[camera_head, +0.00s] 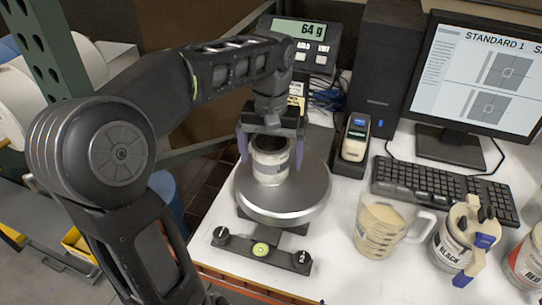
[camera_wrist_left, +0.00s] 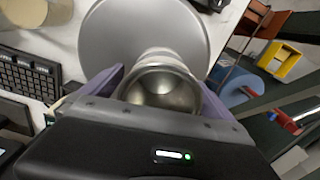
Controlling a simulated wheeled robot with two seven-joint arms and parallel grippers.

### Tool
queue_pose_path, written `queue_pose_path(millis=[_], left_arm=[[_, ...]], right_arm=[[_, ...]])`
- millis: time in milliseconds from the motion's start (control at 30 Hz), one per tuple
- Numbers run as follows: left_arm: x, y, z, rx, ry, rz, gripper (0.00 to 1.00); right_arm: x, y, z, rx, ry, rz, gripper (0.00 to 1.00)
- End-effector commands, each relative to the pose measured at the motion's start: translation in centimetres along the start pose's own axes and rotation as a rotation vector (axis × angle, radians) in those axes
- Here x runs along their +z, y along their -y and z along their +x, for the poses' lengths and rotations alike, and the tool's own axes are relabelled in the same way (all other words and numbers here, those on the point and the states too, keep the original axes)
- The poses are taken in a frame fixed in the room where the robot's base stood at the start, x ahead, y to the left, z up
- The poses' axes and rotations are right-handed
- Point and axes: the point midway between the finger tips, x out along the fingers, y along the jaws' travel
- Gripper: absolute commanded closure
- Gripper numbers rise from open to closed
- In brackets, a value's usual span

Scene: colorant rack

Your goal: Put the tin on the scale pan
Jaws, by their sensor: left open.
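The tin (camera_head: 270,162) is an open, empty metal can with a pale label. It stands upright on the round grey scale pan (camera_head: 262,208), toward the pan's back half. In the left wrist view the tin (camera_wrist_left: 160,88) shows its bare metal inside, and the pan (camera_wrist_left: 125,35) lies beyond it. My left gripper (camera_head: 271,158) is open, with its purple fingers on either side of the tin. Whether the fingers touch the tin I cannot tell. The scale display (camera_head: 305,30) reads 64 g. My right gripper is not in view.
A measuring jug (camera_head: 382,228), a can marked BLACK (camera_head: 450,245) and a can marked RED (camera_head: 528,262) stand right of the scale. Behind are a keyboard (camera_head: 440,190), a handheld device (camera_head: 355,138) and a monitor (camera_head: 480,75). The white table before the jug is clear.

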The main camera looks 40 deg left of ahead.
Motion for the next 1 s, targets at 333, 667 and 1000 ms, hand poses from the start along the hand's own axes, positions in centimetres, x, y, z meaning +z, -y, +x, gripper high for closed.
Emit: queue_pose_path(millis=[333, 667, 1000], left_arm=[[0.0, 0.0, -5.7, 0.001, -0.001, 0.000, 0.01], [0.0, 0.0, -7.2, 0.001, -0.001, 0.000, 0.01], [0.0, 0.0, -7.1, 0.001, -0.001, 0.000, 0.01]], right_arm=[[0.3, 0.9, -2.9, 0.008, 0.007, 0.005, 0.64], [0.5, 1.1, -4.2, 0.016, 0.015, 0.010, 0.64], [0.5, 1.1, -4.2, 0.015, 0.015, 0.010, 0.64]])
